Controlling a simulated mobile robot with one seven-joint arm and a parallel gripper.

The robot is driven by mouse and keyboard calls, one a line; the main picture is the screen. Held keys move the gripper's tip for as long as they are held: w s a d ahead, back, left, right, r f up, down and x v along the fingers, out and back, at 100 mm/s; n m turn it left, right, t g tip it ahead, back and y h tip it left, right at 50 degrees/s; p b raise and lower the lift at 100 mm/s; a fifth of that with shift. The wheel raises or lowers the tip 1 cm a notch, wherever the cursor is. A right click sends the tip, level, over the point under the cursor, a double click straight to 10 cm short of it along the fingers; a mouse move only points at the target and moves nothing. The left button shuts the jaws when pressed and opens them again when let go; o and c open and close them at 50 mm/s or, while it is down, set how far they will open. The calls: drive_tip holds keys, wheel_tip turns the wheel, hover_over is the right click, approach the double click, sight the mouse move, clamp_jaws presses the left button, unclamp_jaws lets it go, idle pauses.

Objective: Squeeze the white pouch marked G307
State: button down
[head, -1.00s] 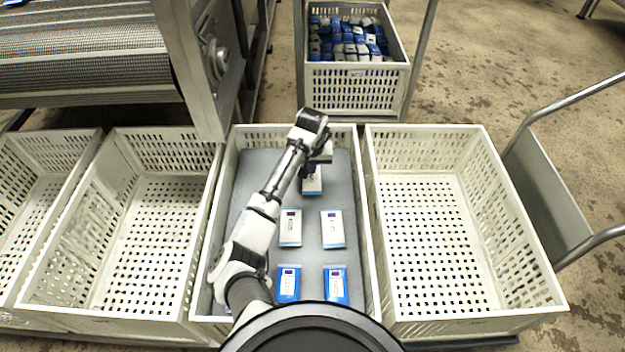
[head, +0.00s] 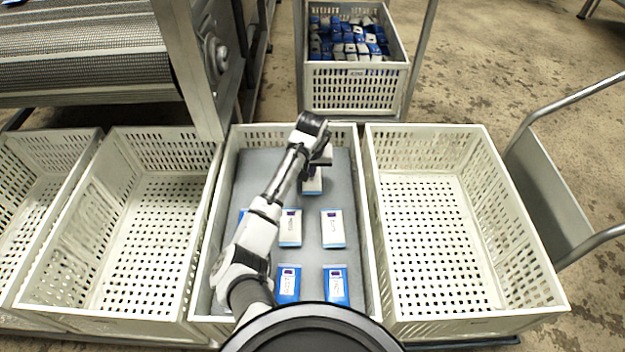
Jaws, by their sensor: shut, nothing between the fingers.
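Several pouches lie flat on the grey mat in the middle crate (head: 360,190). A white pouch (head: 312,184) lies at the back, its far end hidden by my gripper (head: 320,160). Two more white pouches lie in the middle row, one on the left (head: 290,230) and one on the right (head: 332,230). The printed marks are too small to read, so I cannot tell which pouch is G307. My gripper is shut and empty, over or at the far end of the back pouch; whether it touches the pouch is unclear.
Two blue pouches (head: 288,284) (head: 337,286) lie at the front, and a blue edge (head: 242,214) shows beside my arm. Empty crates stand left (head: 120,312) and right (head: 470,318). A crate of mixed pouches (head: 355,90) stands behind.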

drive_tip(key=shift+s+f+p, duration=0.15)
drive_tip(key=shift+f+p, duration=0.25)
idle(1.6)
drive_tip(key=shift+r, duration=0.1)
wheel_tip(320, 180, up, 8)
drive_tip(key=p, duration=0.9)
drive_tip(key=shift+r, duration=0.15)
idle(0.4)
